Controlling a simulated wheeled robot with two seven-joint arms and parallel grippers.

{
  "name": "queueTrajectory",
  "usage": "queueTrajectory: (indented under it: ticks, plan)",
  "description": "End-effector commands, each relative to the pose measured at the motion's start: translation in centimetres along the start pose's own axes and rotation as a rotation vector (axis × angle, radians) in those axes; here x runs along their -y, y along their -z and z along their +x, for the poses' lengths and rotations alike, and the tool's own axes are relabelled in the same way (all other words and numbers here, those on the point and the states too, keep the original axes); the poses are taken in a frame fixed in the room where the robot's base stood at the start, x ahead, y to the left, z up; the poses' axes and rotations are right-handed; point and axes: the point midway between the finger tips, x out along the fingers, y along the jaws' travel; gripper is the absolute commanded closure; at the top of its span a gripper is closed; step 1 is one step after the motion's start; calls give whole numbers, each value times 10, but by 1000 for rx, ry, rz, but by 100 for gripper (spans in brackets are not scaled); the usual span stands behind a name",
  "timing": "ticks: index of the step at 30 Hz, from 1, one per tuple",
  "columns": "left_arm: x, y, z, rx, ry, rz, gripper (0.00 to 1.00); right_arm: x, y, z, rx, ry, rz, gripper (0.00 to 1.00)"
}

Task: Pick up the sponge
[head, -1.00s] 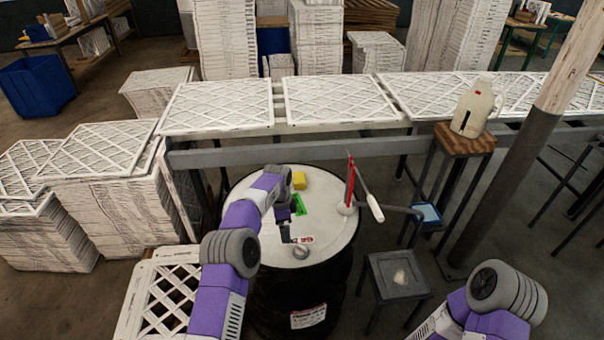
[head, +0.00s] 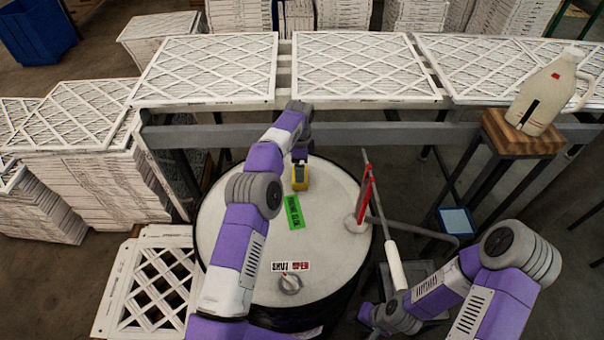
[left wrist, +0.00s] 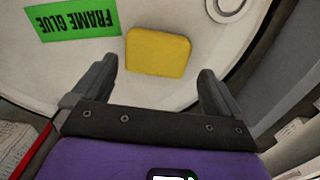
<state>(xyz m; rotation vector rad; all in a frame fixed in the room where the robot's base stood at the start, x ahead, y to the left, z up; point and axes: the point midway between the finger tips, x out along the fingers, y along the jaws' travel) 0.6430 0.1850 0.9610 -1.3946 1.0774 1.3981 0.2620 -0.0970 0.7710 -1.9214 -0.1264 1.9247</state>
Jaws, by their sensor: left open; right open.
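The yellow sponge (head: 300,181) lies on the white top of a drum (head: 225,215), near its far side. It also shows in the left wrist view (left wrist: 158,52), flat on the drum top just ahead of the gap between my left fingers. My left gripper (left wrist: 157,70) is open and empty, above and close to the sponge. In the head view the left gripper (head: 300,158) partly covers the sponge's far end. My right gripper (head: 366,313) is low at the right front of the drum, open, with its fingers mostly hidden.
A green frame glue label (head: 293,212) lies near the sponge. A red upright piece (head: 366,190) with a bent rod stands at the drum's right edge. A jug (head: 545,97) sits on a wooden stool (head: 520,140). A table with filter frames (head: 360,65) runs behind the drum.

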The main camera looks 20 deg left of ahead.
Motion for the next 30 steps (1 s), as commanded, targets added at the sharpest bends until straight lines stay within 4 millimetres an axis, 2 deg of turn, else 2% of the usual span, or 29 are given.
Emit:
queueTrajectory:
  ticks: [11,20,27,30]
  plan:
    - [-3,0,52,1,-2,-2,0,-3,0,7,-1,0,0,57]
    - [-2,0,57,0,1,-2,0,-2,1,7,-1,0,0,57]
    - [-2,0,57,0,1,-2,34,-3,1,7,-1,0,0,57]
    - [-2,0,56,0,1,-2,35,-3,1,7,-1,0,0,57]
